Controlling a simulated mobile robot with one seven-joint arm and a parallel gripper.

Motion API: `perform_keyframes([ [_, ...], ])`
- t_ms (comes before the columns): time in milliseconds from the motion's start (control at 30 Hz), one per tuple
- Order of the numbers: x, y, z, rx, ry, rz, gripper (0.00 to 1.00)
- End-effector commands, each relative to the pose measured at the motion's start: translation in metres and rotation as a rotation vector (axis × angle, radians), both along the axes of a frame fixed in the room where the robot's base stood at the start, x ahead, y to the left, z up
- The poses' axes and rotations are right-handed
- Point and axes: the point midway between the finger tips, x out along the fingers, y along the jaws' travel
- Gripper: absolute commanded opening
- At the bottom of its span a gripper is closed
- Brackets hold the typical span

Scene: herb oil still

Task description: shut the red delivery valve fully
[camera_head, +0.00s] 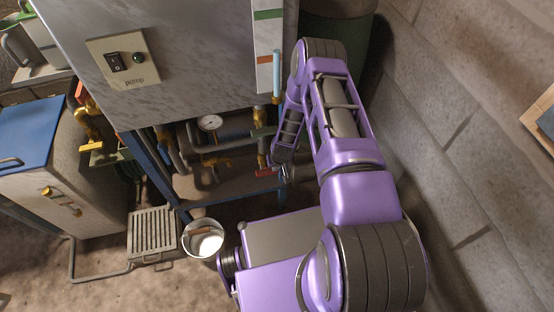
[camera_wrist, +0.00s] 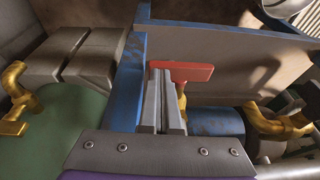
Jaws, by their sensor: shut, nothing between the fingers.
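The red delivery valve handle (camera_head: 264,173) is a small flat lever low on the pipework under the grey tank, at its right side. In the wrist view the red handle (camera_wrist: 190,71) is a T-shaped bar on a brass stem, just beyond and to the right of my fingertips. My gripper (camera_head: 284,173) is beside the handle's right end. In the wrist view my gripper (camera_wrist: 161,78) has its two fingers together with nothing held. The fingertips overlap the handle's left end in the picture; I cannot tell whether they touch it.
A blue frame post (camera_wrist: 127,85) stands close left of my fingers. Brass fittings sit left (camera_wrist: 15,100) and right (camera_wrist: 280,122). A pressure gauge (camera_head: 210,122) and a brass valve (camera_head: 216,161) are left of the red handle. A bucket (camera_head: 203,239) stands on the floor. A block wall (camera_head: 470,130) is at right.

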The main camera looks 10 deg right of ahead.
Motion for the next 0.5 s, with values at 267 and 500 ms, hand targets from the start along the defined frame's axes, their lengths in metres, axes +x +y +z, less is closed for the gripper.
perform_keyframes([
  [267, -0.018, -0.003, 0.067, 0.004, 0.001, -0.003, 0.00],
  [500, -0.035, -0.003, 0.123, 0.008, 0.000, -0.002, 0.00],
])
